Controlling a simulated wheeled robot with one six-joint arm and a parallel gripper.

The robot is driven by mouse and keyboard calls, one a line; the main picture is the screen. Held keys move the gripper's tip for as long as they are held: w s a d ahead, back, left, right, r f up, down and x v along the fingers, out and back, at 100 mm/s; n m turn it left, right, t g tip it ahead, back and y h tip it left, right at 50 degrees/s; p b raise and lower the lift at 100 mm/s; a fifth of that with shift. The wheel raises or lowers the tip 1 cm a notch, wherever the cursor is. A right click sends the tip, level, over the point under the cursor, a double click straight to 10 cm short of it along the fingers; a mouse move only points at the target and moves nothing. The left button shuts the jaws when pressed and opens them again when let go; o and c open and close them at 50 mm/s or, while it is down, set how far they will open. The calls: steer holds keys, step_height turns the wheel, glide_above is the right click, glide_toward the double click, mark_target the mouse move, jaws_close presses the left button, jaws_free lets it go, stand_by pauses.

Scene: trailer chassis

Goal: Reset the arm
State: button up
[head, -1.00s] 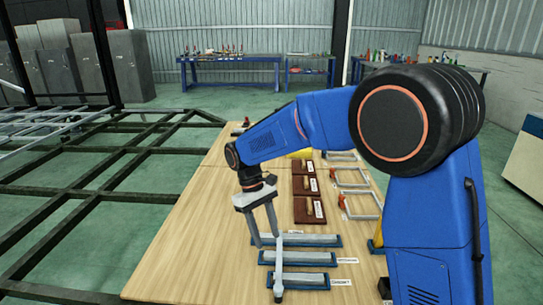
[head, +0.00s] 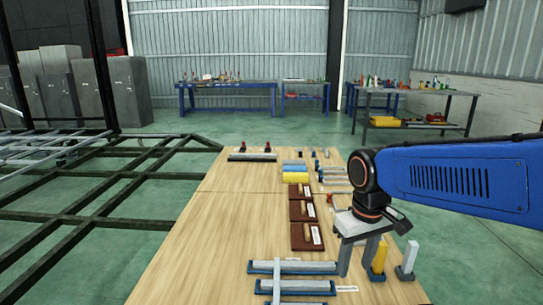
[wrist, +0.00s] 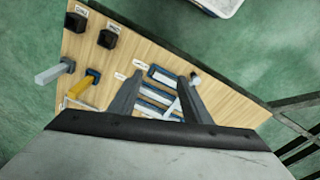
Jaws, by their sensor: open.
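My gripper (head: 358,268) is open and empty, pointing down at the right side of the wooden table (head: 215,215). My blue arm reaches in from the right edge of the head view. The two fingers also show apart in the wrist view (wrist: 157,100), with blue-edged grey bars on the table beyond them. In the head view, blue-edged grey bars (head: 292,268) lie left of my gripper. A pale grey bar (head: 277,283) stands out across them; I cannot tell whether it is upright or lying. The gripper covers part of the table behind it.
A yellow-topped piece (head: 379,256) and a grey peg (head: 408,260) stand close to the right of my gripper. Brown blocks (head: 304,236) lie behind it. A dark frame (head: 90,215) is on the left. The table's left half is mostly clear.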

steer(key=s+d+f+m+t, duration=0.2)
steer(key=s+d+m+t, duration=0.1)
steer(key=s+d, duration=0.6)
steer(key=s, duration=0.4)
steer(key=shift+m+t, duration=0.3)
steer(key=shift+t, duration=0.1)
steer(key=shift+f, duration=0.1)
